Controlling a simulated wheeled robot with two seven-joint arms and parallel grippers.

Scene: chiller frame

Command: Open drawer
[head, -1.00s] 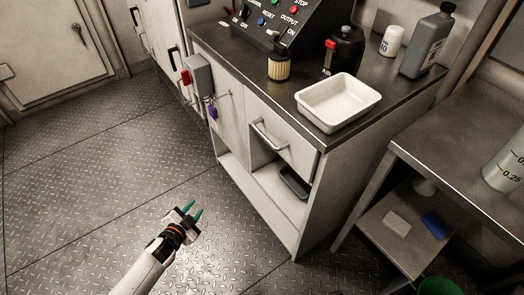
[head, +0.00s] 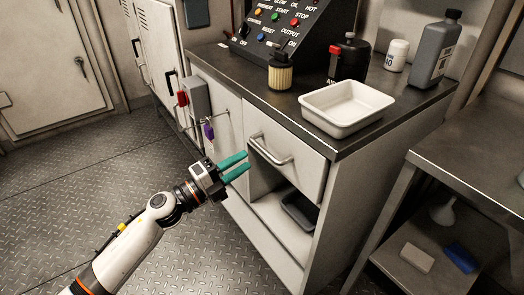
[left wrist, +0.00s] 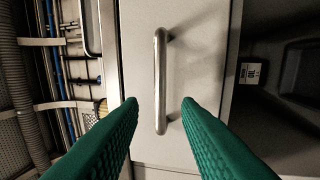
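The drawer (head: 308,168) is a pale front panel under the dark countertop, with a metal bar handle (head: 268,151). It looks shut. My left gripper (head: 238,166) has teal fingers, open and empty, pointing at the handle from its left. In the left wrist view the handle (left wrist: 160,80) stands upright in the picture between the two spread fingers (left wrist: 160,112), on the drawer front (left wrist: 196,50). The fingertips seem short of the handle, without visible contact. My right gripper is in neither view.
A white tray (head: 347,107) stands on the countertop above the drawer. An open shelf below holds a dark tray (head: 300,210). A grey box with a red switch (head: 183,98) and a purple padlock (head: 209,131) are left of the drawer. A side table (head: 480,170) stands at the right.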

